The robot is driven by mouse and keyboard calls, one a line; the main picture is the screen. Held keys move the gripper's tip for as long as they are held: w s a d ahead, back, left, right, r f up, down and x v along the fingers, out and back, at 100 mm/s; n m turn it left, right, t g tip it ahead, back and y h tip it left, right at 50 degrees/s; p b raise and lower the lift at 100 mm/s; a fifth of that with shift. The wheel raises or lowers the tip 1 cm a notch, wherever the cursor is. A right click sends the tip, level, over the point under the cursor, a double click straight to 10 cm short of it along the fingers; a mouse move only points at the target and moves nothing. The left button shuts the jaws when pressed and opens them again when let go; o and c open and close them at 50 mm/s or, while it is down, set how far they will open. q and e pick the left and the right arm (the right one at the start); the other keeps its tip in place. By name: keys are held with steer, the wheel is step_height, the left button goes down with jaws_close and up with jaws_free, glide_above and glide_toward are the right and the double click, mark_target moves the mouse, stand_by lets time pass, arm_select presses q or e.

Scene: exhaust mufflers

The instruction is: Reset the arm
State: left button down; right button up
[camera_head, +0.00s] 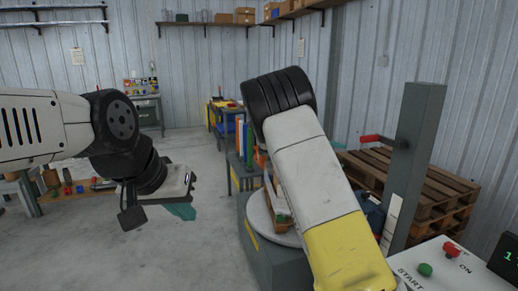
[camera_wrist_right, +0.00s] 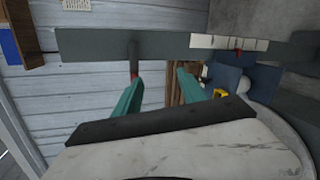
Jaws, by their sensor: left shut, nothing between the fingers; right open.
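My left arm (camera_head: 110,125) reaches in from the left. Its gripper (camera_head: 182,211) hangs over open floor, with its teal fingers closed together and nothing held. My right arm (camera_head: 315,180), white with a yellow section, rises across the middle right of the head view and hides its own gripper there.
A round pale turntable (camera_head: 259,222) on a grey base stands behind my right arm, partly hidden. The grey upright post (camera_head: 415,150) is to its right, with wooden pallets (camera_head: 440,190) behind. A control panel (camera_head: 440,272) with green and red buttons is at lower right. Floor (camera_head: 200,260) is clear centre-left.

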steer(key=s+d+f+m+g+y, duration=0.1)
steer(key=s+f+m+g+y, duration=0.15)
steer(key=s+y, duration=0.85)
steer(key=s+a+r+m+t+y, duration=0.1)
steer(key=s+a, duration=0.5)
steer(key=s, duration=0.6)
steer(key=s+a+r+m+t+y, duration=0.2)
steer(key=s+a+r+t+y, duration=0.2)
steer(key=s, duration=0.9)
steer(key=shift+a+r+y, duration=0.4)
steer(key=shift+a, duration=1.2)
